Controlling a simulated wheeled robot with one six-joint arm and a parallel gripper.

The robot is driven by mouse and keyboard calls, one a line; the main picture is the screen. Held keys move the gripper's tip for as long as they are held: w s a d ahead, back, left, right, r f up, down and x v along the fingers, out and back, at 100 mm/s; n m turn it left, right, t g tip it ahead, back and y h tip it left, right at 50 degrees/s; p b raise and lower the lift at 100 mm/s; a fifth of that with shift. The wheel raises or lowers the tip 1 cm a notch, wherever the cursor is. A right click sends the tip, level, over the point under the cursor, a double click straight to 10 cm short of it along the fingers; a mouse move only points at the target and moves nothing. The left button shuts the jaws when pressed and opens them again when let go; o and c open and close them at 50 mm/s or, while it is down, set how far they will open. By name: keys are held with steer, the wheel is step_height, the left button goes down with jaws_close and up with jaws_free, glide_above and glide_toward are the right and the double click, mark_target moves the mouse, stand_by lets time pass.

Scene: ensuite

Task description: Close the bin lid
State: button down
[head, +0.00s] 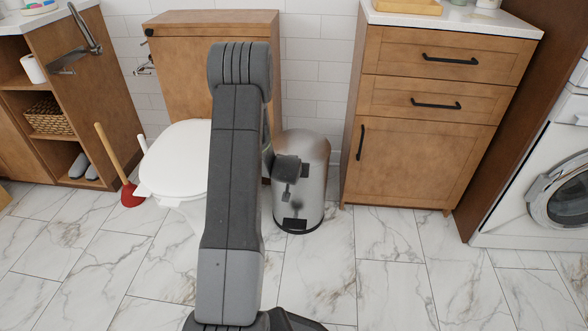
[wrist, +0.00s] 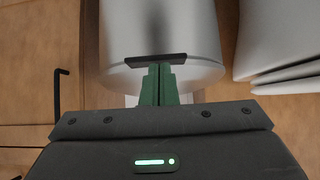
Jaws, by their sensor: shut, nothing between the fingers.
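The bin (head: 314,190) is a brushed-metal cylinder with a dark base, upright on the floor between the toilet and the wooden cabinet. Its lid (head: 305,143) is the rounded metal top and looks down on the body, though my arm hides part of it. My gripper (wrist: 160,68) is shut and empty, its green fingers together at the bin's upper part. In the wrist view, which is turned over, a dark bar (wrist: 155,60) lies across the fingertips against the metal. I cannot tell whether the fingertips touch it. A dark pedal (head: 294,224) is low on the bin's front.
The white toilet (head: 175,160) stands left of the bin, with a red plunger (head: 131,196) beyond it. The wooden cabinet (head: 420,165) stands close on the right, then a washing machine (head: 555,195). The marble floor in front is clear.

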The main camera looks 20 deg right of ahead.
steer(key=shift+s+a+f+b, duration=0.15)
steer(key=shift+s+f+b, duration=0.15)
steer(key=shift+f, duration=0.4)
steer(key=shift+s+a+f+b, duration=0.2)
steer(key=shift+f+b, duration=0.1)
steer(key=shift+f, duration=0.4)
step_height(320, 180, up, 5)
steer(key=p, duration=0.2)
steer(key=s+a+f+p, duration=0.1)
steer(key=s+a+f, duration=0.1)
steer(key=s+a, duration=0.2)
steer(key=s, duration=0.3)
steer(key=shift+a, duration=0.15)
